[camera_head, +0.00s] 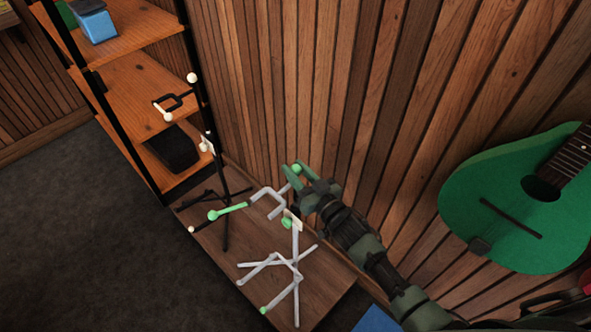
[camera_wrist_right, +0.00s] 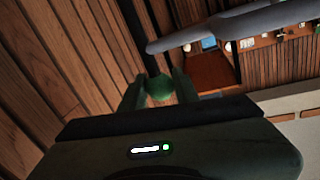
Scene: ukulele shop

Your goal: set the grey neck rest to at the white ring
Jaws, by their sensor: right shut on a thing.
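My right gripper (camera_head: 296,170) is shut on a green knob at the right end of the rest. In the right wrist view the knob (camera_wrist_right: 160,87) sits between the fingers and the grey tube (camera_wrist_right: 235,25) runs past behind it. A pale piece (camera_head: 294,219) and a green knob (camera_head: 286,223) are on the stand's post. I cannot make out which mark is the white ring. My left gripper is not in view.
The slatted wall (camera_head: 300,80) is close behind my gripper; a green ukulele (camera_head: 500,195) hangs at right.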

